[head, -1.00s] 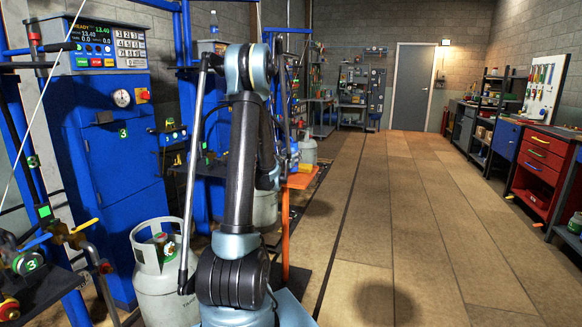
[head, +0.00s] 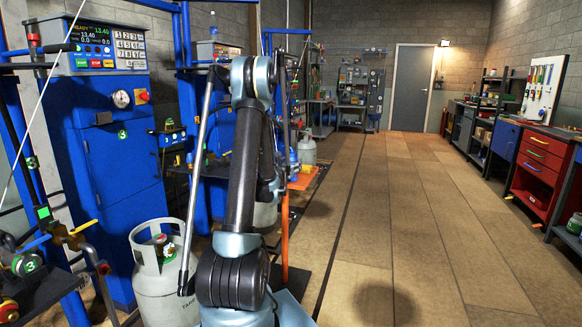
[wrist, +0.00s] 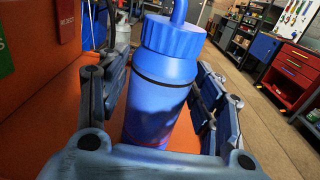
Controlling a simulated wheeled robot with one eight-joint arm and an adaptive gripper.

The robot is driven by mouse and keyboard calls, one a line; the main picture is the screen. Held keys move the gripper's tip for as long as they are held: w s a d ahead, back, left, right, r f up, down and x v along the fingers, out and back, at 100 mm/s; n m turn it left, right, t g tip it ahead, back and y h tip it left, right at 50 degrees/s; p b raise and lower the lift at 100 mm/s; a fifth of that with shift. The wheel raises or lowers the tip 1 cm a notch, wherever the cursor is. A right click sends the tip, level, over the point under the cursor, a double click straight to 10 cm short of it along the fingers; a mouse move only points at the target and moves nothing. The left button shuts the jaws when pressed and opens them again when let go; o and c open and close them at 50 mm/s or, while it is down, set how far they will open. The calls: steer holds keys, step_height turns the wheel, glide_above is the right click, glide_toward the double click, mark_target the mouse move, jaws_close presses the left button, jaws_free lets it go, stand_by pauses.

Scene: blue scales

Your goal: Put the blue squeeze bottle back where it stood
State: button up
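The blue squeeze bottle (wrist: 160,100) is upright but slightly tilted in the wrist view, with a ribbed blue cap, a spout cut off by the top edge and a dark band below the cap. My gripper (wrist: 165,85) has one finger on each side of it. Whether the fingers press on the bottle or stand just clear of it, I cannot tell. The orange surface (wrist: 55,125) lies beside and behind the bottle; contact at its base is unclear. In the head view the blue bottle (head: 293,160) shows small beside my arm, near the orange surface (head: 303,181).
Blue scale cabinets (head: 110,170) stand at the left, with a grey gas cylinder (head: 160,275) in front. Another cylinder (head: 307,149) stands behind the orange surface. The wooden floor (head: 410,220) at the right is clear up to the red drawer cabinet (head: 540,165).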

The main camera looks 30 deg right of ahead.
stand_by(0.3)
steer(key=s+a+r+m+g+y, duration=0.2)
steer(key=s+a+m, duration=0.55)
steer(key=a, duration=0.45)
steer(key=s+a+r+m+g+y, duration=0.1)
steer(key=s+a+r+m+g, duration=0.1)
steer(key=s+a+m, duration=0.65)
steer(key=s+a+f+m+g+y, duration=0.2)
steer(key=s+a+f+m+y, duration=0.1)
steer(key=s+a, duration=0.5)
steer(key=s+a+f+m+g+y, duration=0.1)
steer(key=s+a+f+m+y, duration=0.2)
steer(key=s+a, duration=0.6)
steer(key=s+a+f+m+g+y, duration=0.2)
steer(key=s+a+f+m+y, duration=0.2)
steer(key=s+a, duration=0.5)
steer(key=a, duration=0.5)
steer(key=shift+f+g+y, duration=0.3)
